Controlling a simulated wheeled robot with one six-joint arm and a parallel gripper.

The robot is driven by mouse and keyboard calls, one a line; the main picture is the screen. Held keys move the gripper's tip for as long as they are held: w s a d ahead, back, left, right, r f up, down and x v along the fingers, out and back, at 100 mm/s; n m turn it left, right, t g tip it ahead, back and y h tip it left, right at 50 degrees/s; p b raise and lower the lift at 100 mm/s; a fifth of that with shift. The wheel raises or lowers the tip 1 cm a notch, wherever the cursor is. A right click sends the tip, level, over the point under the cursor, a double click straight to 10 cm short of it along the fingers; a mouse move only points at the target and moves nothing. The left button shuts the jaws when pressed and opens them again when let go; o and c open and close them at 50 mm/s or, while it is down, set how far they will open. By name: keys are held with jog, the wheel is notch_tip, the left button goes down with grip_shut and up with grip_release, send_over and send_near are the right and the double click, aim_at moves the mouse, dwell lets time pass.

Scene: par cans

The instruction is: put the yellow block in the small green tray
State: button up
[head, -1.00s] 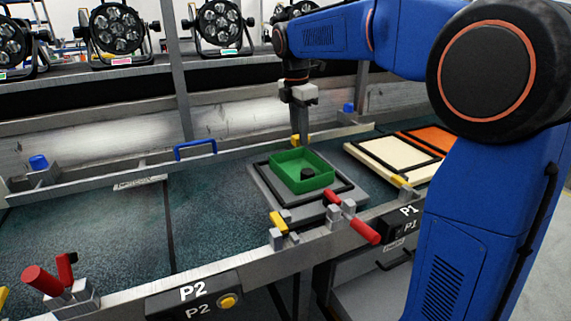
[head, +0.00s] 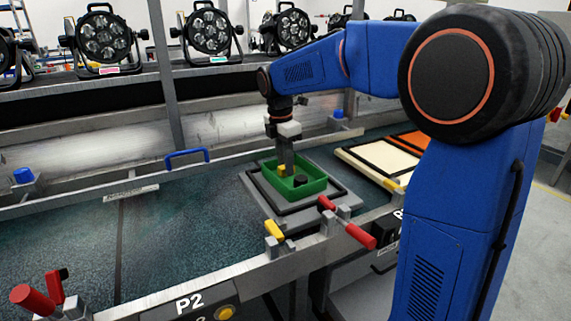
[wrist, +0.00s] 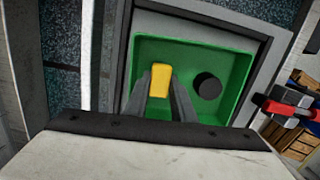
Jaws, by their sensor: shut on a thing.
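The small green tray (head: 318,188) sits on a grey plate with a black frame; in the wrist view its green wall (wrist: 237,100) surrounds the scene. My gripper (head: 284,170) reaches down inside the tray's outline at its left part. In the wrist view my gripper (wrist: 161,88) is shut on the yellow block (wrist: 160,76). A sliver of the yellow block (head: 280,169) shows in the head view. I cannot tell whether the block touches the tray floor. A black round piece (wrist: 207,87) lies in the tray to the right of the block, apart from it.
A red-handled clamp (head: 358,235) and a yellow clamp (head: 274,230) stand at the near edge. A cream panel (head: 372,166) and an orange panel lie to the right. A blue handle (head: 187,155) is on the rail behind. The bench surface to the left is clear.

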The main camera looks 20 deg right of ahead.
aim_at(283, 167)
jog(key=shift+f, duration=0.15)
jog(key=o, duration=1)
jog(key=r, duration=0.8)
jog(key=a+r, duration=0.1)
jog(key=r, duration=0.3)
jog(key=shift+s+r, duration=0.15)
jog(key=shift+s, duration=0.1)
